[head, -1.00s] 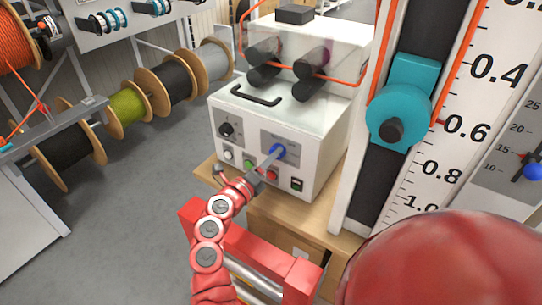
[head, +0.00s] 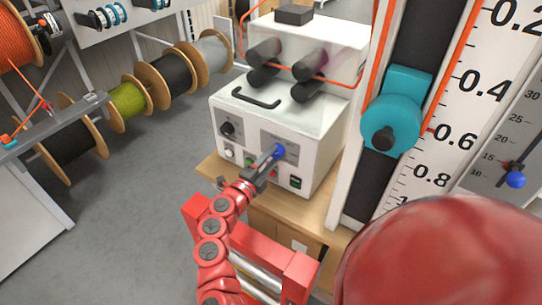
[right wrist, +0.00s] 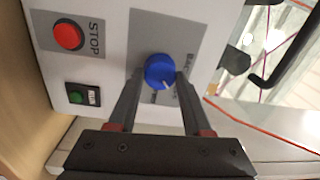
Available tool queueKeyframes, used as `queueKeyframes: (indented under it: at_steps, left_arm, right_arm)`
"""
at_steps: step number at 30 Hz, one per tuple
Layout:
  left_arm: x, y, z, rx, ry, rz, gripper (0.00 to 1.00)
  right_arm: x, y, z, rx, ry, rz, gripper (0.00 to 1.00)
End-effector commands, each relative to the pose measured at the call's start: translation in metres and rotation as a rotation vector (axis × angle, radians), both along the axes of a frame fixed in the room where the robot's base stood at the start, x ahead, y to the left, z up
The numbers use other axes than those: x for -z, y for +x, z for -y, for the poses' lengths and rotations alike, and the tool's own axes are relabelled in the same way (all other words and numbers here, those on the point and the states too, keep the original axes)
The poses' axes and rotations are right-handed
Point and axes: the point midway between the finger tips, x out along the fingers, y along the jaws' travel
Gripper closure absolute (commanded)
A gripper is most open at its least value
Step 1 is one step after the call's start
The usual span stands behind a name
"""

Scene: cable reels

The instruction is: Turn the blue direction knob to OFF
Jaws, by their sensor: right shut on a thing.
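The blue direction knob (head: 279,151) is on the front panel of a white box-shaped machine (head: 318,147). My right gripper (head: 272,157) reaches the knob from the front. In the right wrist view the knob (right wrist: 159,69) sits between the two dark fingertips of my right gripper (right wrist: 158,82), which are shut on it. A white pointer mark shows on the knob's lower edge there, pointing down and slightly right in the picture. The panel lettering around the knob is partly covered and too small to read. My left gripper is out of view.
A red STOP button (right wrist: 67,34) and a green switch (right wrist: 83,94) are near the knob. A black dial (head: 227,129) is on the panel's left. Rollers with an orange cable (head: 340,78) stand above. A tall scale (head: 478,95) rises on the right. Cable reels (head: 127,103) stand left.

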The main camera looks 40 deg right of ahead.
Motion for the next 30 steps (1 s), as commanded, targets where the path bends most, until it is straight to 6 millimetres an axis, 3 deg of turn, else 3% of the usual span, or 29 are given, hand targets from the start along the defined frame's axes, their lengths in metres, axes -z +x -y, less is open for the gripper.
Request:
queueKeyframes:
  at_steps: [14,15,19,30]
  left_arm:
    - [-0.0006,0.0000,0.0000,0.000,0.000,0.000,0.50]
    - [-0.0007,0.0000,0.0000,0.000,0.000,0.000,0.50]
    - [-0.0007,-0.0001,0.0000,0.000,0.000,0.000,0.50]
    - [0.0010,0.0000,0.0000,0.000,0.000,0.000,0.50]
  right_arm:
    - [0.0011,0.0000,-0.0003,0.000,-0.003,-0.012,1.00]
    - [0.0010,0.0000,-0.0003,0.000,-0.002,-0.011,0.45]
    - [0.0009,0.0000,-0.0002,0.000,-0.003,-0.011,0.22]
    - [0.0015,-0.0010,-0.0045,-0.002,-0.003,-0.010,0.20]
